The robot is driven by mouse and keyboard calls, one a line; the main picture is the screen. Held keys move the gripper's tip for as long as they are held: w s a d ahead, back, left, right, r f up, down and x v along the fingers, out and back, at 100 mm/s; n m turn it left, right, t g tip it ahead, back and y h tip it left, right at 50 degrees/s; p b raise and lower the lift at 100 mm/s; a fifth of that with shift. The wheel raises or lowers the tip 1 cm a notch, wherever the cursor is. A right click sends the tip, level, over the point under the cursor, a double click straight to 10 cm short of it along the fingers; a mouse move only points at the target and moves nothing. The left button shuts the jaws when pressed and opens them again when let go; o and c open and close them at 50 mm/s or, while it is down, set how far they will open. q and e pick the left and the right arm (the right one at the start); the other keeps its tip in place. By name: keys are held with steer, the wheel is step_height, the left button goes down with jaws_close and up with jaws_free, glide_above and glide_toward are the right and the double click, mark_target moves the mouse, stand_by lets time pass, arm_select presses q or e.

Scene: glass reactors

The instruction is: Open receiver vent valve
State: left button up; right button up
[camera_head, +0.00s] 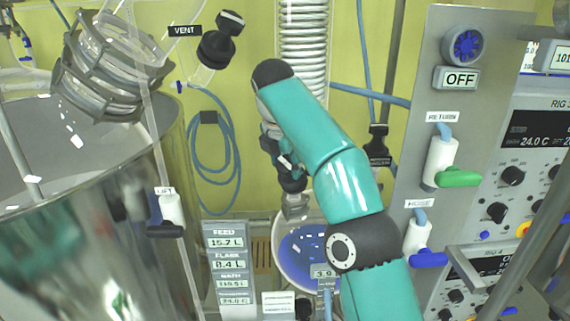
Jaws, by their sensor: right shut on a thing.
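My right arm, teal, rises from the bottom and bends to the upper left. My right gripper (287,162) points down behind the forearm, partly hidden by it. It is shut on a dark fitting (292,184) above the round receiver flask (296,248), which holds blue liquid. The fitting's exact shape and valve position are hard to tell. A black valve knob (216,47) next to a VENT label (185,31) is at the top, apart from the gripper. My left gripper is not in view.
A large steel vessel (95,225) fills the left. A grey panel (437,95) at right carries an OFF display (461,79), a green-handled valve (440,165) and a blue-handled valve (417,240). A coiled blue hose (236,165) hangs on the back wall. A readout sign (230,262) stands low centre.

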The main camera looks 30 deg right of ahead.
steer(key=shift+r+n, duration=0.15)
steer(key=shift+n, duration=0.15)
steer(key=o, duration=1.2)
steer(key=shift+w, duration=0.1)
steer(key=shift+c, duration=0.2)
steer(key=shift+a+r, duration=0.15)
steer(key=shift+r, duration=0.05)
steer(key=shift+a+r, duration=0.1)
steer(key=shift+r, duration=0.05)
steer(key=shift+s+a+r, duration=0.1)
steer(key=shift+s+a, duration=0.25)
steer(key=shift+s, duration=0.05)
steer(key=s+a, duration=0.7)
steer(key=a, duration=0.1)
steer(key=shift+s+a, duration=0.15)
steer(key=shift+a, duration=0.05)
